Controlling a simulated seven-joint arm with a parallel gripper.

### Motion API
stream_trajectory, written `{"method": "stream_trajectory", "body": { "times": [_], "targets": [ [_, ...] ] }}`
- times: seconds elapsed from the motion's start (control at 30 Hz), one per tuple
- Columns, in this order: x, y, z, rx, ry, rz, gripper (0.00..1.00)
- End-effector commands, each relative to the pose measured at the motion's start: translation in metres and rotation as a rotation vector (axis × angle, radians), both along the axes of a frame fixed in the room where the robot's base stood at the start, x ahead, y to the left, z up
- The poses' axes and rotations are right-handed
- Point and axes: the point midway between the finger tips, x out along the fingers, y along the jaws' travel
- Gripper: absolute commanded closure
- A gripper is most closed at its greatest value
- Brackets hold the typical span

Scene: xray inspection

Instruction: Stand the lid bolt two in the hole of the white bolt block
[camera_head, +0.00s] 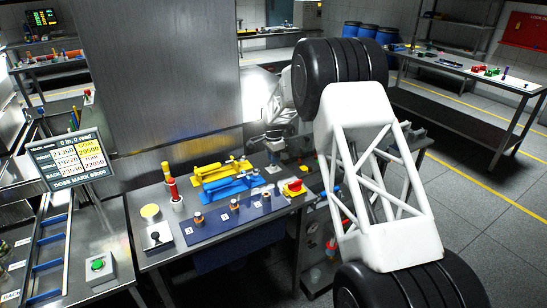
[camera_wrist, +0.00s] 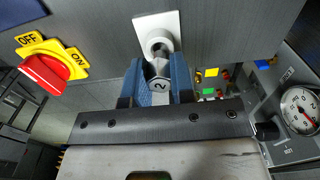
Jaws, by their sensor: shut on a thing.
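My gripper (camera_wrist: 160,84) is shut on the lid bolt two (camera_wrist: 159,85), a grey bolt whose round head, marked 2, faces the wrist camera between the blue fingers. The white bolt block (camera_wrist: 143,26) is just beyond the fingertips in the wrist view, with a round grey collar or hole at its near side. The bolt points toward that round part. I cannot tell whether its tip is inside the hole or short of it. In the head view my gripper (camera_head: 273,137) is above the back right of the bench; the bolt is too small to make out there.
A red and yellow rotary switch (camera_wrist: 46,74) lies left of the fingers in the wrist view. A pressure gauge (camera_wrist: 300,109) is at the right. Yellow and blue clamps (camera_head: 226,187) stand on the bench (camera_head: 160,255). A tall metal panel (camera_head: 165,75) rises behind.

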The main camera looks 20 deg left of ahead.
Motion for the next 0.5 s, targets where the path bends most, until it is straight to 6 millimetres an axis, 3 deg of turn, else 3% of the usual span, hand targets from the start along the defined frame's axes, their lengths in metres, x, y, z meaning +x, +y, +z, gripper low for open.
{"method": "stream_trajectory", "body": {
  "times": [0.5],
  "targets": [
    [0.0001, 0.0001, -0.0089, 0.000, 0.000, 0.000, 1.00]
  ]
}}
